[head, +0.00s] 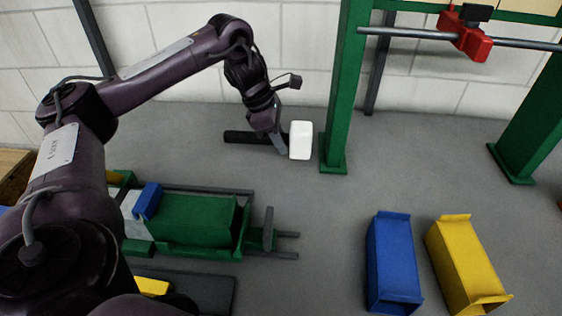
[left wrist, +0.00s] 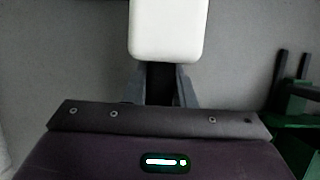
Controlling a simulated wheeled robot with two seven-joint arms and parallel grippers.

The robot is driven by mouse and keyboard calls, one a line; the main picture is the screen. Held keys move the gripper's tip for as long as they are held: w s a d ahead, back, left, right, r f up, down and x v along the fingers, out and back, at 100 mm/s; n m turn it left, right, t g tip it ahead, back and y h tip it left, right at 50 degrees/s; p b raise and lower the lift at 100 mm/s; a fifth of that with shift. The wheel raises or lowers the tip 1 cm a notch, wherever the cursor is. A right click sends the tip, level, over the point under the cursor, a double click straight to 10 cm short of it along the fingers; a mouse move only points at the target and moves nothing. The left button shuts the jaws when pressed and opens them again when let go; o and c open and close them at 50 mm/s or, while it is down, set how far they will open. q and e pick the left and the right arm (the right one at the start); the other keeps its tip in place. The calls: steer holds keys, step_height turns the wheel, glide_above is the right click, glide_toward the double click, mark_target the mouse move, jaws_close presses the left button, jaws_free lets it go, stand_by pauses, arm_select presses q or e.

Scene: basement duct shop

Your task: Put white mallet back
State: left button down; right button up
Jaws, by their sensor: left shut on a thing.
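The white mallet has a white block head (head: 301,140) and a black handle (head: 243,137). My left gripper (head: 280,147) is shut on the handle close to the head. The mallet lies roughly level in the head view, with its head just left of a green post. In the left wrist view the white head (left wrist: 168,28) is beyond the fingertips, and the dark handle (left wrist: 160,82) is between the two fingers. I cannot tell how high the mallet is above the grey surface. My right gripper is not in view.
The green post (head: 345,90) stands close to the right of the mallet head. A red clamp (head: 465,38) rides on a bar above. A green vise-like fixture (head: 195,220) is at lower left. A blue duct piece (head: 391,260) and a yellow one (head: 465,262) lie at lower right. The middle floor is clear.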

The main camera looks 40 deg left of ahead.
arm_select(q)
steer(key=shift+f+b, duration=0.3)
steer(key=shift+f, duration=0.35)
step_height(320, 180, down, 2)
steer(key=shift+f+b, duration=0.2)
steer(key=shift+b, duration=0.2)
steer(key=shift+f, duration=0.25)
steer(key=shift+f, duration=0.1)
steer(key=c, duration=1.2)
jaws_free()
